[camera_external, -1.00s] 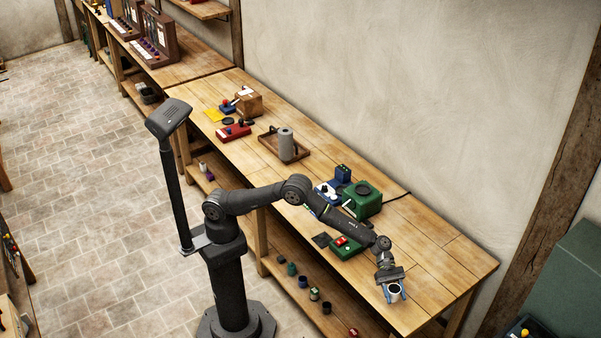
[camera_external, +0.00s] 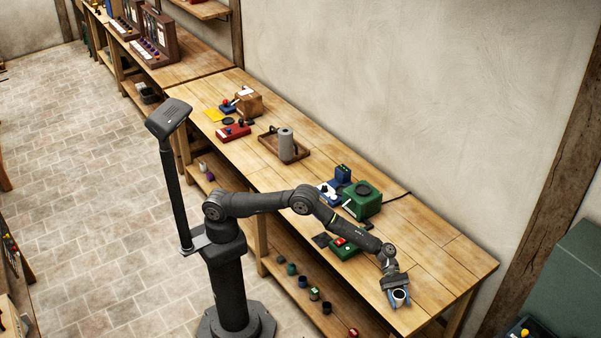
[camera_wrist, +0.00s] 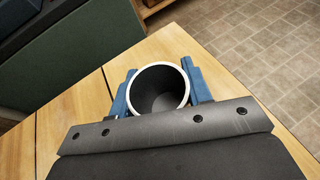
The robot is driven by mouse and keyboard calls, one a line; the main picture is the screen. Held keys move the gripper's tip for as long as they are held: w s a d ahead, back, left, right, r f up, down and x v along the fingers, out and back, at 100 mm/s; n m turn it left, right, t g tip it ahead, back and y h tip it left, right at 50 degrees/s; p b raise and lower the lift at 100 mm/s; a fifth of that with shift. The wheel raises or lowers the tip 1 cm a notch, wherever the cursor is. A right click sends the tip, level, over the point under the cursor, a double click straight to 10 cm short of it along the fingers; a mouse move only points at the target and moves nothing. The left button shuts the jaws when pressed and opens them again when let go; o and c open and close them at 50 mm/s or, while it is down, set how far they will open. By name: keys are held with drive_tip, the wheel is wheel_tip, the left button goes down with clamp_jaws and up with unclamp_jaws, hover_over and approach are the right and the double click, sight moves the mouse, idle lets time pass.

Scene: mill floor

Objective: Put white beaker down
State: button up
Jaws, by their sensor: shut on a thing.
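The white beaker (camera_external: 399,297) is at the near right end of the wooden workbench, in my gripper. In the wrist view the beaker (camera_wrist: 160,88) shows a white rim and a dark, empty-looking inside. My gripper (camera_external: 399,299) is shut on it, with a blue finger on each side; the fingers also flank it in the wrist view (camera_wrist: 159,90). The beaker looks upright and low over the bench top (camera_external: 437,292). I cannot tell whether its base touches the wood, because the gripper and rim hide it.
A green box (camera_external: 362,200) and a green device with a red part (camera_external: 345,250) stand on the bench to the left. Farther off are a tray with a grey cylinder (camera_external: 286,144) and a red device (camera_external: 233,133). The bench's right end is clear around the gripper.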

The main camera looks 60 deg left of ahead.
sight(405, 299)
drive_tip(key=o, duration=1.2)
drive_tip(key=shift+c, duration=0.2)
drive_tip(key=shift+r, duration=0.15)
drive_tip(key=v, duration=1.2)
drive_tip(key=shift+d, duration=0.1)
drive_tip(key=x, duration=1.1)
drive_tip(key=shift+s+d+f, duration=0.1)
drive_tip(key=shift+d+f, duration=0.15)
drive_tip(key=shift+d+r, duration=0.1)
drive_tip(key=shift+d, duration=0.1)
drive_tip(key=shift+r, duration=1.75)
